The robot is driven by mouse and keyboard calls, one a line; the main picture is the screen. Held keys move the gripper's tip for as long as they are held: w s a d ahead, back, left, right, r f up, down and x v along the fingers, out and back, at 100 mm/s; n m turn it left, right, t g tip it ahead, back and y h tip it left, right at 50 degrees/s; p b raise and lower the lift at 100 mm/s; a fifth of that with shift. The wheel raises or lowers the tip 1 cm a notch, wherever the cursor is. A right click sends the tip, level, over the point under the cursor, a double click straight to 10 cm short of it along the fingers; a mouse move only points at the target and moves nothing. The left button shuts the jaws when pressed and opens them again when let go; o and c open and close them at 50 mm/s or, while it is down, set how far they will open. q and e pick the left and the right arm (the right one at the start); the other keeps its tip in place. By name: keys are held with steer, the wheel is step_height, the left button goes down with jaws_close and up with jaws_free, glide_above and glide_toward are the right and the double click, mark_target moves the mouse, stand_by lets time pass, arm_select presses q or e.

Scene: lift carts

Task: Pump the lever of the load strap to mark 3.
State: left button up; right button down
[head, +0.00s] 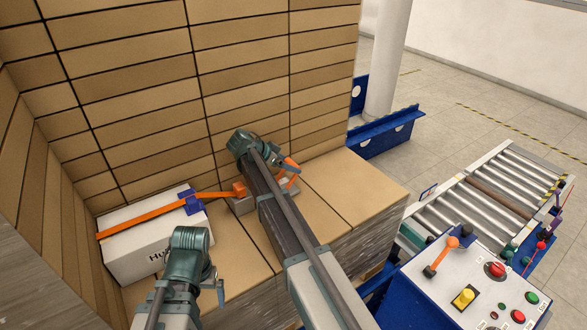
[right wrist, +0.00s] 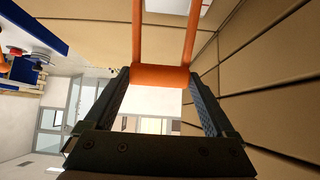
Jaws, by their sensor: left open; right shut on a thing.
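The orange load strap (head: 140,215) runs over a white box (head: 155,245) and through a blue buckle (head: 192,203) to the ratchet (head: 239,189) on a grey block. My right gripper (head: 284,164) is shut on the orange lever (head: 291,180), beyond and right of the ratchet. In the right wrist view the lever's crossbar (right wrist: 160,77) lies between both fingers, with its two side rods running up. My right arm partly hides the lever and ratchet. My left gripper (head: 220,292) is open and empty, low in front of the white box. I cannot read any marks.
Stacked cartons (head: 180,90) form a wall behind and to the left. Carton tops (head: 355,190) right of the lever are clear. A control panel (head: 480,295) with buttons and an orange-knobbed lever stands front right, before a roller conveyor (head: 490,200).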

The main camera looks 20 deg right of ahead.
arm_select(q)
steer(key=shift+f, duration=0.1)
arm_select(e)
steer(key=shift+s+a+r, duration=0.15)
steer(key=shift+a, duration=0.35)
steer(key=shift+s+a+r, duration=0.1)
steer(key=shift+a, duration=0.4)
jaws_free()
steer(key=shift+a, duration=0.1)
arm_select(q)
steer(key=shift+r+p, duration=0.25)
steer(key=shift+p, duration=0.1)
arm_select(e)
steer(key=shift+r, duration=0.15)
